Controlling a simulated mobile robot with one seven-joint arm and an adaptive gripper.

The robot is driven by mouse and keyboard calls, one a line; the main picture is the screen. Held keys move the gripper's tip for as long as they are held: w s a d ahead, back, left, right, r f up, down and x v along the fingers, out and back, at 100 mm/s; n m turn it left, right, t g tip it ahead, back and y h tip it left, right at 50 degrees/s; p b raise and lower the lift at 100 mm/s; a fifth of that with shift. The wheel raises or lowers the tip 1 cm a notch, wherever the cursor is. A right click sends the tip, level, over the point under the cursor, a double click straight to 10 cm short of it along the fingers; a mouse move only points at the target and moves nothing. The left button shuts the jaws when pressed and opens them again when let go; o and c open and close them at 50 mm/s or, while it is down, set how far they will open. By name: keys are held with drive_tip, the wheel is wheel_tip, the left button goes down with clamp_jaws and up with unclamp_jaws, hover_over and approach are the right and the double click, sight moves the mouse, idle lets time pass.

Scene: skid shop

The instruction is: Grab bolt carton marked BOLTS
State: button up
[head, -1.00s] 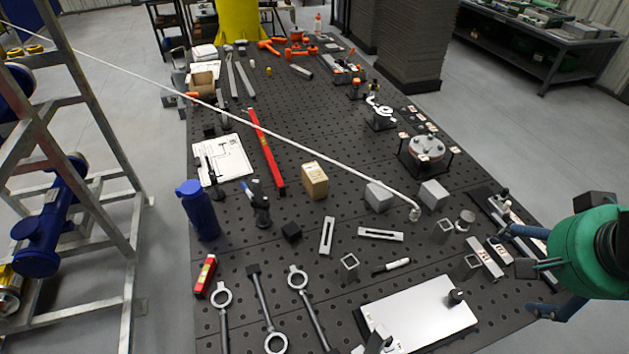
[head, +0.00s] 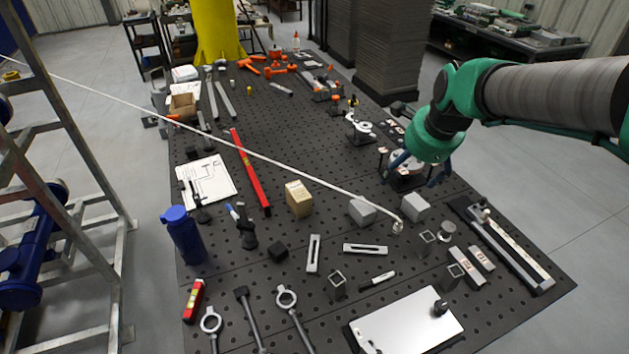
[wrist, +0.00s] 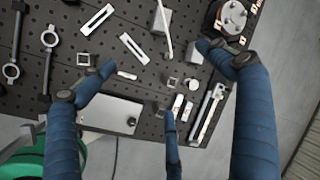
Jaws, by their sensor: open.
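A small tan cardboard carton (head: 299,198) stands upright on the perforated black table, left of the middle in the head view. Its print is too small to read. I cannot make it out in the wrist view. My gripper (head: 416,172) is above the right side of the table, well to the right of the carton and apart from it. Its blue fingers are spread open and empty; they also show in the wrist view (wrist: 158,78).
Two grey blocks (head: 361,211) (head: 415,206) stand right of the carton. A thin white rod (head: 290,165) crosses above the table. A red level (head: 250,172) lies left, near a blue bottle (head: 183,236). Slotted bars (head: 314,253) lie in front.

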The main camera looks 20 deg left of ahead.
drive_tip(key=w+a+f+m, duration=0.2)
drive_tip(key=w+a, duration=0.1)
drive_tip(key=a, duration=0.2)
drive_tip(key=w+a+f+m, duration=0.2)
drive_tip(key=w+a+f, duration=0.1)
drive_tip(key=a, duration=0.2)
drive_tip(key=m+g+y+p, duration=0.1)
drive_tip(key=m+g+p, duration=0.15)
drive_tip(key=m, duration=0.55)
approach(295, 192)
wheel_tip(295, 192, up, 3)
drive_tip(key=s, duration=0.1)
drive_tip(key=shift+s+d+f+t, duration=0.15)
drive_tip(key=shift+s+d+t, duration=0.05)
drive_tip(key=shift+d+t, duration=0.3)
drive_tip(key=shift+x, duration=4.3)
drive_tip(key=shift+x, duration=2.6)
drive_tip(key=shift+f, duration=0.25)
